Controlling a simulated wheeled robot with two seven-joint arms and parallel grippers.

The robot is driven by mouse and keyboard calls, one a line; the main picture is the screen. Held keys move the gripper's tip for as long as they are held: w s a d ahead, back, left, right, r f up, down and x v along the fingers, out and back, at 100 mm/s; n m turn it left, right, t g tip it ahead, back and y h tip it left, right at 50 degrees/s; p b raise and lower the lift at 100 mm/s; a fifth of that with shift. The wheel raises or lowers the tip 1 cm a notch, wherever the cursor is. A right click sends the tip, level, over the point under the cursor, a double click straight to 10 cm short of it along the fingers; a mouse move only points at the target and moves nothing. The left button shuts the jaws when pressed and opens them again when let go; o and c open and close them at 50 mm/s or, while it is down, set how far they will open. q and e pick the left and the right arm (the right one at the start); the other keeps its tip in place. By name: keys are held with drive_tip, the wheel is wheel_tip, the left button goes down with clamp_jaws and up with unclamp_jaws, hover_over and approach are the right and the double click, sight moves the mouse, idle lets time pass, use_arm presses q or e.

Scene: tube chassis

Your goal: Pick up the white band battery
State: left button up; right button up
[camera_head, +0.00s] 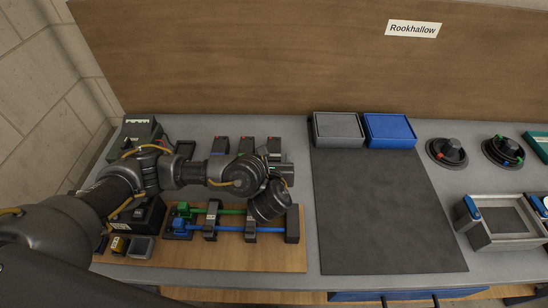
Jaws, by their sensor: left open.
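The right one is partly hidden by my wrist. I cannot tell which of them has a white band; the bands are too small or covered. My left gripper (284,172) is at the near side of the right block, above the grey table. It is open, its fingers largely hidden by the wrist. I see nothing held in it. My right gripper is out of view.
Below my arm a wooden board (215,260) carries a fixture with a green rod (232,211) and a blue rod (230,227). A dark mat (380,215) lies clear to the right, with a grey bin (338,130) and a blue bin (390,130) behind it.

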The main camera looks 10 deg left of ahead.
sight(274, 147)
use_arm(q)
drive_tip(key=shift+f+x, duration=0.25)
drive_tip(key=shift+x, duration=0.9)
drive_tip(key=shift+r, duration=0.15)
drive_tip(key=shift+b, duration=0.4)
drive_tip(key=b+x, duration=0.3)
drive_tip(key=x, duration=0.1)
drive_tip(key=shift+w+f+b, duration=0.3)
drive_tip(key=shift+b, duration=0.1)
drive_tip(key=shift+w, duration=0.15)
drive_tip(key=shift+r, duration=0.2)
drive_tip(key=c, duration=0.4)
clamp_jaws()
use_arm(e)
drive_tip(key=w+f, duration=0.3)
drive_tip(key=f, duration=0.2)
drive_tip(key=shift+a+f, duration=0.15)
